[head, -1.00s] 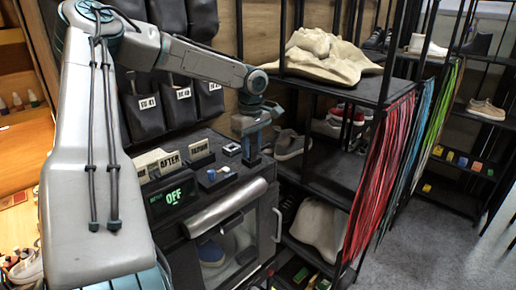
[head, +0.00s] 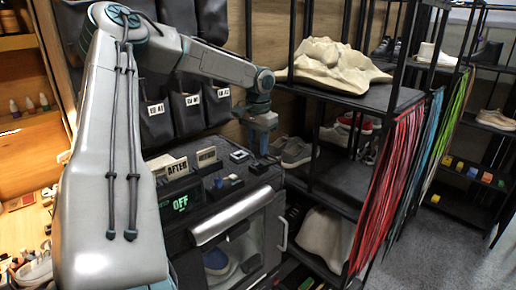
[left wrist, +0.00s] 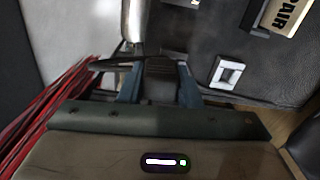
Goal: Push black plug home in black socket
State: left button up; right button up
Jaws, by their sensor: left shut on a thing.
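My left gripper (head: 264,150) is above the back right of the black cabinet top. In the left wrist view its two blue fingers (left wrist: 159,85) are shut on a dark ribbed block, the black plug (left wrist: 160,72). A low dark piece (head: 259,167) on the cabinet top lies just below the gripper in the head view; it looks like the black socket, but its opening is not visible. The plug's lower end is hidden, so I cannot tell whether it touches the socket. My right gripper is not in view.
A white-framed block (head: 239,155) lies left of the gripper; it also shows in the left wrist view (left wrist: 228,73). Small dark pieces (head: 235,181) lie nearer the front. Label cards (head: 177,168) stand at the left. A shelf rack with red laces (head: 385,185) stands right.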

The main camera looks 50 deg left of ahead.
pick_arm(q)
jog(key=m, duration=0.3)
jog(key=a+m, duration=0.1)
jog(key=m, duration=0.1)
jog(key=shift+w+r, duration=0.25)
jog(key=shift+w, duration=0.1)
jog(key=m, duration=0.4)
jog(key=w+a+r+m, duration=0.1)
jog(key=m, duration=0.9)
jog(key=shift+w+a+r, duration=0.3)
jog(key=shift+w+a, duration=0.05)
jog(key=shift+w, duration=0.05)
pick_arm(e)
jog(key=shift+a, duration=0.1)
pick_arm(q)
jog(key=shift+f, duration=0.2)
